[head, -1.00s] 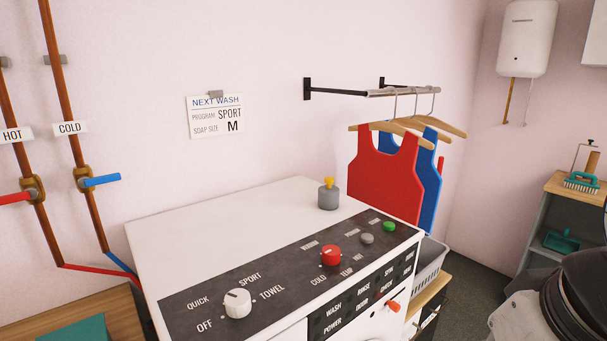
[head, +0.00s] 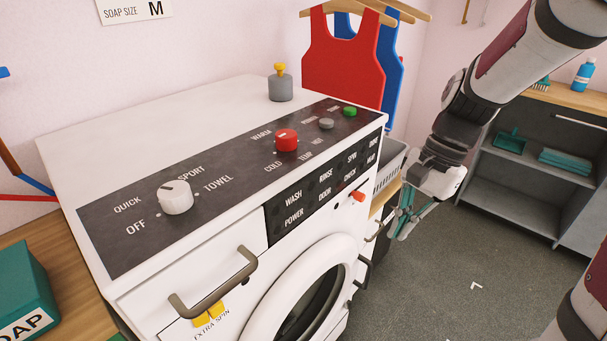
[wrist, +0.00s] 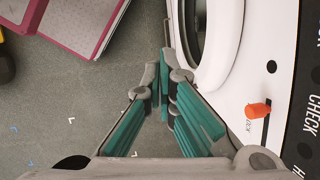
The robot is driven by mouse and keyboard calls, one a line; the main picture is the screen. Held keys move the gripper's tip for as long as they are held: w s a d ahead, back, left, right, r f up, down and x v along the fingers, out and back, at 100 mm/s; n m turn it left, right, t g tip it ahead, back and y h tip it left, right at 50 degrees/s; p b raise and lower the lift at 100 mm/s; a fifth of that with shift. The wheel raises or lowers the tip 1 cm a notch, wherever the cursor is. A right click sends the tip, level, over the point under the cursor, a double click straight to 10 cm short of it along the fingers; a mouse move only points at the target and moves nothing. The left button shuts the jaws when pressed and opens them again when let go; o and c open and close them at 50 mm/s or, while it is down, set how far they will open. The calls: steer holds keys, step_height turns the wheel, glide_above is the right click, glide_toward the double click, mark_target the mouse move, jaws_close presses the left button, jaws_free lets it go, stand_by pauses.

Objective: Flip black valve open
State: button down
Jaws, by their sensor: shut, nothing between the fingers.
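I see no black valve in the head view or the wrist view. A blue valve handle (head: 4,72) is just cut off by the left edge of the head view. My gripper (head: 403,232) hangs to the right of the washing machine (head: 180,110), pointing down, apart from its front. In the wrist view my gripper (wrist: 163,85) has its teal fingers together with nothing between them. The fingers hang over grey floor, beside the machine's round door.
An orange lock lever (head: 358,196) and a drawer handle (head: 215,285) stick out of the machine's front. A grey canister with a yellow top (head: 280,87) stands on it. A soap box (head: 25,285) is at left, a grey shelf (head: 530,170) at right. Floor between is clear.

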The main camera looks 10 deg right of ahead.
steer(key=w+d+f+m+y+b, duration=0.2)
steer(key=w+f+m, duration=0.1)
steer(key=f, duration=0.4)
steer(key=w+d+f+m+y+b, duration=0.1)
steer(key=w+d+f+m+b, duration=0.15)
steer(key=f, duration=0.55)
steer(key=m+t+y+b, duration=0.9)
steer(key=m+b, duration=0.5)
steer(key=m, duration=0.8)
glide_toward(348, 305)
steer(key=s+a+f+t+h, duration=0.1)
steer(key=s+a+f, duration=0.15)
steer(key=s, duration=0.35)
steer(key=w+a+b, duration=0.3)
steer(key=w+a, duration=0.3)
steer(key=w, duration=0.1)
steer(key=shift+w+r+m, duration=0.25)
steer(key=shift+w+m, duration=0.1)
steer(key=shift+a, duration=0.1)
